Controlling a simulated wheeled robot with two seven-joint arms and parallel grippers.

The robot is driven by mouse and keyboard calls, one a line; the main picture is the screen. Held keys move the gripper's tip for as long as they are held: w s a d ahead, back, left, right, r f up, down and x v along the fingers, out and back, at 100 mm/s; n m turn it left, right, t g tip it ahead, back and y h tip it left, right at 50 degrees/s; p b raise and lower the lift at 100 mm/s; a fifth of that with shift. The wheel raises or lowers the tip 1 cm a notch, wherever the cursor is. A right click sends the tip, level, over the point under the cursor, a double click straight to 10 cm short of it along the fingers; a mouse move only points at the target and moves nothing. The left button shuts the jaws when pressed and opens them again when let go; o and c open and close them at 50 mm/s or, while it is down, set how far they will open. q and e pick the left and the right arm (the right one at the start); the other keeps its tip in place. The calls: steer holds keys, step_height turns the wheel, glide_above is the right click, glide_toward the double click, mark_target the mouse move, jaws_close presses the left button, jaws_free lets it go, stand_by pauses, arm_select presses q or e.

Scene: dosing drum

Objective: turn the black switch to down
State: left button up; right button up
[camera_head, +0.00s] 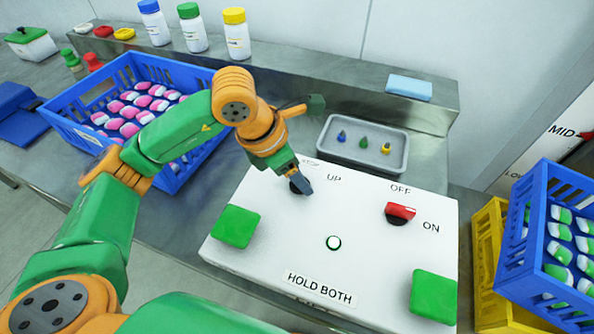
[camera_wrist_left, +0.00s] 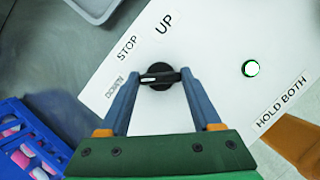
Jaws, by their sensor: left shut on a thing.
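The black switch (camera_wrist_left: 160,75) is a round knob with a bar handle on the white panel (camera_head: 290,240). My left gripper (camera_wrist_left: 158,78) has its two fingers at either end of the bar and is shut on it. The bar lies nearly level in the wrist view, and its pale mark is on the left half, toward the DOWN label (camera_wrist_left: 115,88). The STOP label (camera_wrist_left: 127,48) and UP label (camera_wrist_left: 164,23) are further round the knob. In the head view the left gripper (camera_head: 300,187) mostly covers the switch. My right gripper is not in view.
The panel also bears a red switch (camera_head: 400,212) between OFF and ON, a round white button (camera_head: 333,243), and two green pads (camera_head: 235,226) (camera_head: 433,296). A grey tray (camera_head: 338,158) lies behind. Blue crates (camera_head: 75,132) (camera_head: 521,240) stand either side.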

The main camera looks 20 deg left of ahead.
arm_select(q)
steer(key=o, duration=1.4)
steer(key=v, duration=0.7)
steer(key=shift+b, duration=0.35)
